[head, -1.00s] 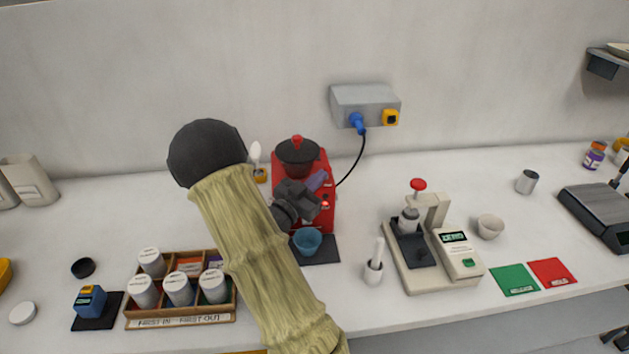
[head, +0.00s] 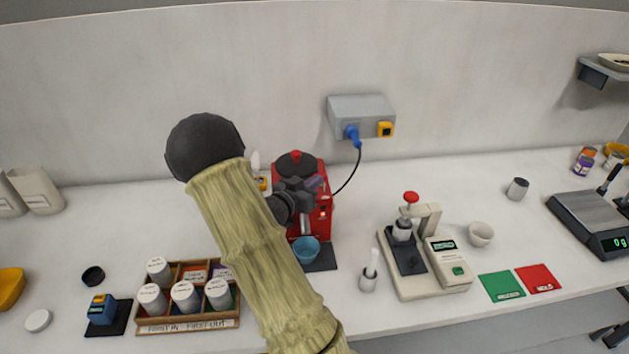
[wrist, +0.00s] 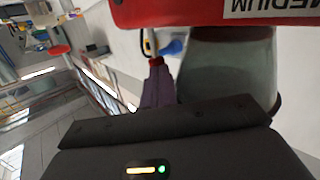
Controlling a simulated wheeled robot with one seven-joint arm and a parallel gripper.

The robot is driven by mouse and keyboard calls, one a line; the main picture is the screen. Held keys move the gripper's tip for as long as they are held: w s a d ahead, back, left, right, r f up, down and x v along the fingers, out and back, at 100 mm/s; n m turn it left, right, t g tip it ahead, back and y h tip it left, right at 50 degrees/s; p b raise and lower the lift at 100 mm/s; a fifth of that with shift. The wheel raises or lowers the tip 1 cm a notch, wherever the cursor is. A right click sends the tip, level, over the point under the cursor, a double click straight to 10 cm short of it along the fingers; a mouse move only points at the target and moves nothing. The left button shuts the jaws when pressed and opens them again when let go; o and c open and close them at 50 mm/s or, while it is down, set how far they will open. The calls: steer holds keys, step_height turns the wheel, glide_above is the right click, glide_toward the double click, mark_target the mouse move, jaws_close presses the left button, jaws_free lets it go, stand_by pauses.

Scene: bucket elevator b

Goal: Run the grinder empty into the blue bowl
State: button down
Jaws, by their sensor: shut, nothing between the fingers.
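The red grinder (head: 283,177) stands against the back of the counter, with a dark round lid (head: 297,164) on top. The blue bowl (head: 306,251) sits on a black mat at the grinder's front foot. Its contents cannot be made out. My gripper (head: 315,183) is shut and empty, in front of the grinder's upper body and hiding part of it. In the wrist view the purple fingers (wrist: 157,88) lie beside a smoky translucent part (wrist: 228,75), under a red body (wrist: 190,12) with an upside-down "MEDIUM" label. Whether the fingers touch the grinder cannot be told.
A rack of white-lidded jars (head: 188,325) stands front left. A brush in a white holder (head: 368,281) and a beige press-like device (head: 428,275) stand right of the bowl. A cable runs from the grinder to a grey wall box (head: 360,112).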

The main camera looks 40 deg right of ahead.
stand_by(0.4)
steer(key=b+v, duration=0.1)
steer(key=v, duration=1.3)
steer(key=shift+r, duration=0.4)
steer(key=shift+w+d, duration=0.1)
steer(key=shift+w, duration=0.05)
